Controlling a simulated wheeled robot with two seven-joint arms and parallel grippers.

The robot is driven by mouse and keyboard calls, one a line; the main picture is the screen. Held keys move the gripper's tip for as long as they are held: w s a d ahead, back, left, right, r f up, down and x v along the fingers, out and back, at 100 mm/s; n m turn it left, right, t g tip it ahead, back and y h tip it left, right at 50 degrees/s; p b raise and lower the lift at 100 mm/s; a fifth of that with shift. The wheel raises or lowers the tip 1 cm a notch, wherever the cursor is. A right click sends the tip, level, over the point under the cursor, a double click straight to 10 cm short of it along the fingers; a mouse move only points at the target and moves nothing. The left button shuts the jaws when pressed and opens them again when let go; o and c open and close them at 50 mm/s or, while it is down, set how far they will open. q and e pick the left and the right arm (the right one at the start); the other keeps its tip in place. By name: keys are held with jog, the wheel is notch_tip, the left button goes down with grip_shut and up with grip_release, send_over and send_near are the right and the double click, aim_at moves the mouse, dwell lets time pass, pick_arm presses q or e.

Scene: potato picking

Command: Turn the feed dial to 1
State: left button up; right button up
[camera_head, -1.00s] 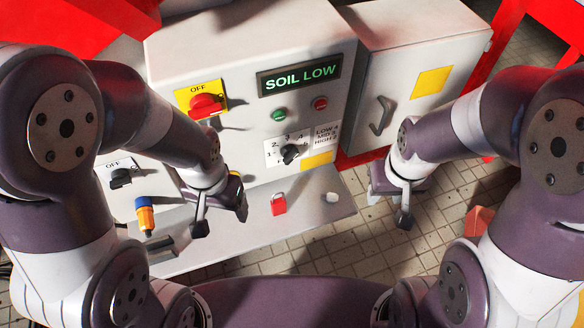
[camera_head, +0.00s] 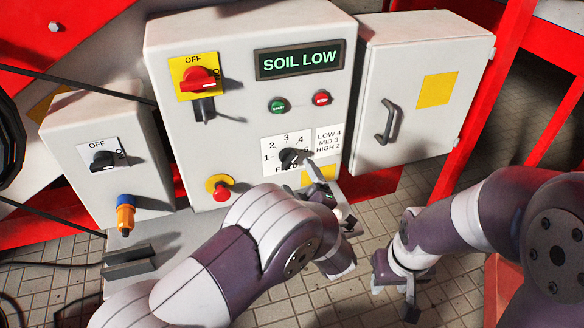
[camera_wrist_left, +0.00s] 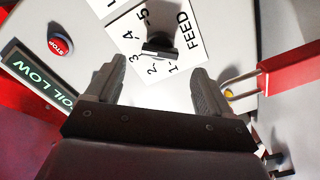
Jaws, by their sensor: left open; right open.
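The feed dial (camera_head: 289,157) is a black knob on a white plate numbered 1 to 5, low on the main grey cabinet; it also shows in the left wrist view (camera_wrist_left: 160,46). I cannot tell surely which number it points at. My left gripper (camera_head: 318,180) is just below and right of the dial, partly hidden behind my own arm. In the left wrist view its fingers (camera_wrist_left: 155,85) are open and empty, with the knob ahead of the gap between them. My right gripper (camera_head: 395,290) is open and empty, low, right of the left gripper.
A display (camera_head: 299,62) reads SOIL LOW; a label (camera_head: 328,140) reads LOW 4, MID 3, HIGH 2. Green (camera_head: 277,106) and red (camera_head: 321,98) buttons, a red-yellow switch (camera_head: 199,78) and a red mushroom button (camera_head: 219,188) share the panel. A red padlock (camera_wrist_left: 292,72) is beside the left fingers.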

aim_at(291, 164)
pick_arm(q)
jog(key=x, duration=0.6)
jog(key=c, duration=1.1)
jog(key=shift+o, duration=0.2)
jog(key=shift+f+n+b, duration=0.25)
jog(key=shift+n+b, duration=0.65)
jog(key=shift+b, duration=0.5)
jog(key=shift+r+n+b, duration=0.15)
jog(key=shift+n+b, duration=11.75)
jog(key=shift+b, duration=4.15)
